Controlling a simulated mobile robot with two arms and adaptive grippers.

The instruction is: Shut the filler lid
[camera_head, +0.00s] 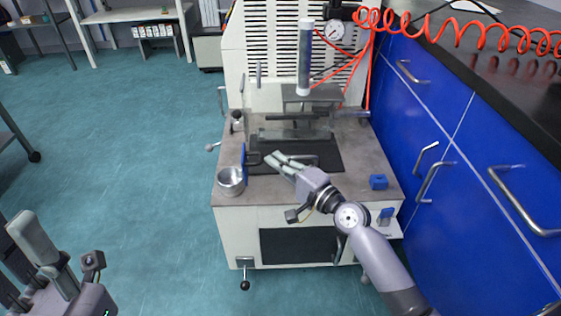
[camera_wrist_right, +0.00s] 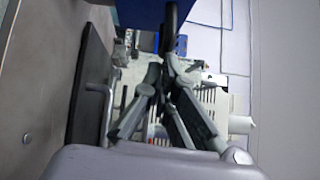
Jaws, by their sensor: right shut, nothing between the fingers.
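A blue upright plate (camera_head: 243,161) with a dark handle (camera_head: 252,157) stands at the left of the machine's top; it looks like the filler lid, standing open, but I cannot be sure. In the right wrist view a blue panel (camera_wrist_right: 140,10) and a dark bar (camera_wrist_right: 172,22) show just beyond the fingertips. My right gripper (camera_head: 270,158) is shut and empty, close to the right of the handle. Its fingers (camera_wrist_right: 166,72) also show in the wrist view; I cannot tell whether they touch the bar. My left gripper (camera_head: 30,235) is at the bottom left, far from the machine, its fingers partly cut off.
A metal cup (camera_head: 231,181) stands at the machine's front left edge. A press with a white cylinder (camera_head: 304,60) and gauge (camera_head: 334,32) rises behind.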

